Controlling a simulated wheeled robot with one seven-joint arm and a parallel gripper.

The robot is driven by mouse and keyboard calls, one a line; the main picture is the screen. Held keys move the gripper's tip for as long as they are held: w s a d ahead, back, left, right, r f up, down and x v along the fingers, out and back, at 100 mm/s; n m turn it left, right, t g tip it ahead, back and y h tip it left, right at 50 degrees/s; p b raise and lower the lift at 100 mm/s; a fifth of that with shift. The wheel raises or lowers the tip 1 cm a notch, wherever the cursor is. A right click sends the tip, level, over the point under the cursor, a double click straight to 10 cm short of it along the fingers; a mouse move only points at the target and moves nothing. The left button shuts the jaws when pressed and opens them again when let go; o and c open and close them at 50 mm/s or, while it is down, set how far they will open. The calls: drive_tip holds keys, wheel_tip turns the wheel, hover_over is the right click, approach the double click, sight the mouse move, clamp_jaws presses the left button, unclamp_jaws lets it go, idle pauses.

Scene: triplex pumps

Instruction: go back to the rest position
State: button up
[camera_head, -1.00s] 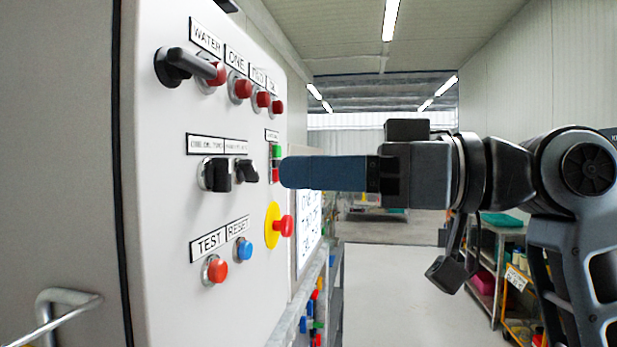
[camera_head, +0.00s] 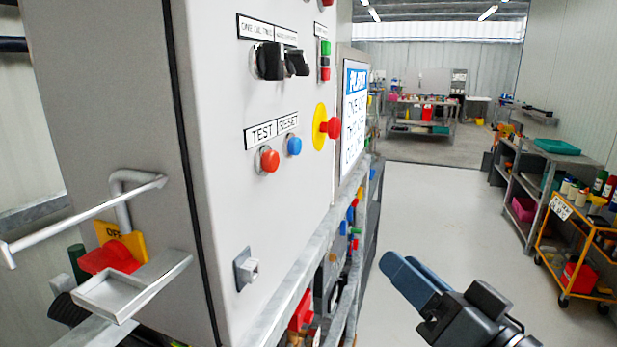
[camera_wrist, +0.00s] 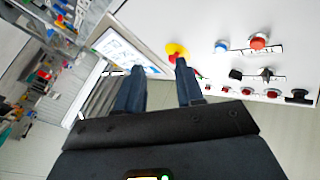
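My gripper (camera_head: 405,277) is low at the right in the head view, in free air to the right of the control cabinet. In the wrist view my gripper (camera_wrist: 160,72) shows two blue fingers spread apart with nothing between them. The control cabinet (camera_head: 225,200) carries a red test button (camera_head: 267,159), a blue reset button (camera_head: 294,145), black selector switches (camera_head: 270,61) and a red emergency stop (camera_head: 331,127) on a yellow disc. None of these touches the gripper.
A metal frame with pipes and valves (camera_head: 340,262) runs below the cabinet. A metal handle (camera_head: 85,216) juts out at the left. An orange trolley (camera_head: 570,262) and grey shelves (camera_head: 525,185) stand at the right. The pale floor between is clear.

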drive_tip(key=s+d+f+m+h, duration=0.45)
drive_tip(key=s+f+h, duration=0.25)
drive_tip(key=s+f, duration=0.8)
drive_tip(key=s+d+n+g+h, duration=0.1)
drive_tip(key=s+d+n, duration=0.1)
drive_tip(key=s, duration=0.8)
drive_tip(key=s+d+f+n+g+h, duration=0.1)
drive_tip(key=s+d+n, duration=0.2)
drive_tip(key=s, duration=0.7)
drive_tip(key=shift+s+g, duration=0.3)
drive_tip(key=shift+s, duration=0.05)
drive_tip(key=shift+f, duration=0.1)
drive_tip(key=shift+c, duration=0.4)
clamp_jaws()
idle(0.4)
